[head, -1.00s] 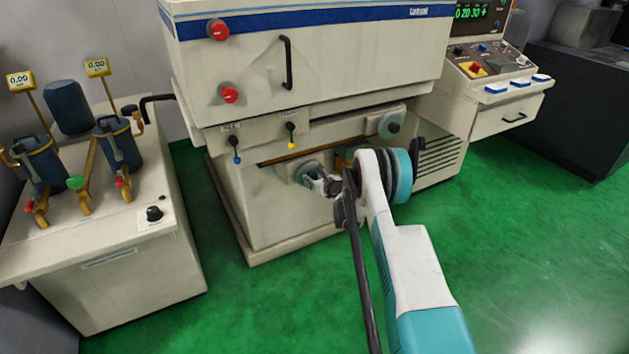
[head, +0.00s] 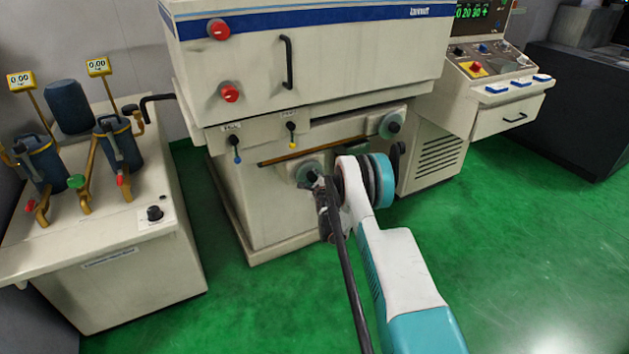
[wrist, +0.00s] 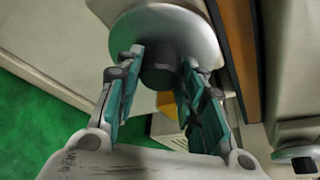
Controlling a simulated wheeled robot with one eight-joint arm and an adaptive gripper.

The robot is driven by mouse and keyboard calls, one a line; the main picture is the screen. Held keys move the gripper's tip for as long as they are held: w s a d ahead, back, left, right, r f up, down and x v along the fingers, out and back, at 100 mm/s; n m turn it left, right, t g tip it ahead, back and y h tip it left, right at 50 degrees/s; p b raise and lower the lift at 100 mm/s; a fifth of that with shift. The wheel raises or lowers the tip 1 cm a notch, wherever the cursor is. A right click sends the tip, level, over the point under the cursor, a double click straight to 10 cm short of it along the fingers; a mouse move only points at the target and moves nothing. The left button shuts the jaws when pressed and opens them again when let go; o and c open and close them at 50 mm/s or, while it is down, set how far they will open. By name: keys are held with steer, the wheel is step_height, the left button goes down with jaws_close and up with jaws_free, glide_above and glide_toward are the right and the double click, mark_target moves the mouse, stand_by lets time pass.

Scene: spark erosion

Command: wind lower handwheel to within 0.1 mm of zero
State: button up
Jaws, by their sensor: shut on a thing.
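The lower handwheel (head: 303,170) is a pale grey disc on the front of the cream machine, below its slot, mostly hidden by my arm in the head view. In the wrist view the disc (wrist: 190,30) fills the top, with a dark round knob (wrist: 159,73) standing out from it. My gripper (wrist: 162,62) has its teal-padded fingers on either side of this knob and is shut on it. In the head view my gripper (head: 315,184) is small and partly covered by my wrist.
A second handwheel (head: 391,125) sits higher and to the right on the machine front. A console with green digits (head: 472,12) stands at right. A cream tank unit (head: 110,270) stands left. Green floor is clear in front.

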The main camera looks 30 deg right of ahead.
steer(key=shift+n+t+h, duration=0.3)
steer(key=shift+n+h, duration=0.1)
steer(key=shift+n, duration=0.4)
steer(key=shift+f, duration=0.1)
steer(key=o, duration=1.1)
steer(key=shift+c, duration=0.2)
steer(key=v, duration=1.2)
steer(key=shift+a, duration=0.1)
